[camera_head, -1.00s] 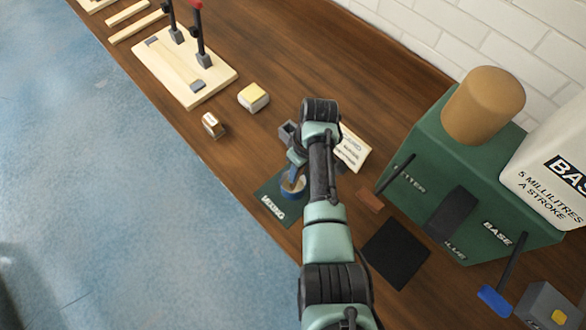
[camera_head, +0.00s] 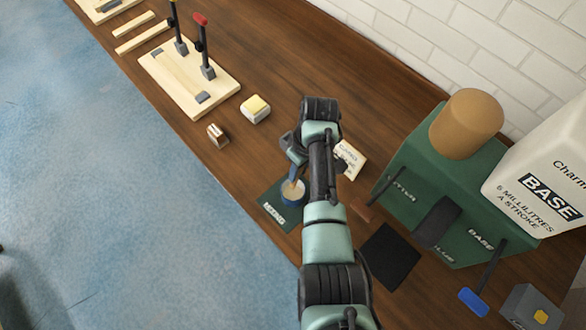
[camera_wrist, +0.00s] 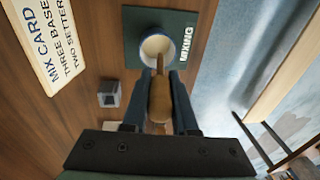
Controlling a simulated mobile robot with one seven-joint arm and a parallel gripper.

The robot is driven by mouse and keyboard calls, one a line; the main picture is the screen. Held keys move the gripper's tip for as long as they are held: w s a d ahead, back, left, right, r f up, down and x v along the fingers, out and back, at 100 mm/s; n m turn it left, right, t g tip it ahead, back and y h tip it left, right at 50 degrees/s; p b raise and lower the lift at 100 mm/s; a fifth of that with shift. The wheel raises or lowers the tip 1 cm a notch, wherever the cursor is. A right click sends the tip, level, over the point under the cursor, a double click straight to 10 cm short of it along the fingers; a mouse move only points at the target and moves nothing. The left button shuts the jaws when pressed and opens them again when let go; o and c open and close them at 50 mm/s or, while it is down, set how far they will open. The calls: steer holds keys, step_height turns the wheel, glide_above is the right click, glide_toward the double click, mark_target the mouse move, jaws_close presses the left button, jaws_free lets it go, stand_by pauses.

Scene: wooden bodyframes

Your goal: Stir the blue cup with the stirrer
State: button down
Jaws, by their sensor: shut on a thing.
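The blue cup (camera_head: 294,200) stands on the dark green mat (camera_head: 270,214) marked MIXING. In the wrist view the cup (camera_wrist: 144,56) has a pale inside, and the mat (camera_wrist: 134,20) lies under it. My gripper (camera_wrist: 160,78) is shut on the wooden stirrer (camera_wrist: 160,100), whose thick brown handle sits between the dark fingers. The stirrer's thin end reaches to the cup's opening and appears to be inside it; its depth is unclear. In the head view my gripper (camera_head: 296,158) is above the cup, partly hidden by my arm, and only part of the stirrer (camera_head: 294,181) shows.
A mix card (camera_head: 348,158) and a small grey block (camera_wrist: 109,93) are close to the mat. A green dispenser (camera_head: 425,180) with levers stands at the right, with a black pad (camera_head: 390,256) before it. A clamp board (camera_head: 190,80) is at upper left.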

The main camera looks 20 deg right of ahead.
stand_by(0.5)
step_height(320, 180, up, 3)
steer(key=shift+f+p, duration=0.15)
steer(key=shift+p, duration=0.85)
steer(key=shift+r, duration=1.1)
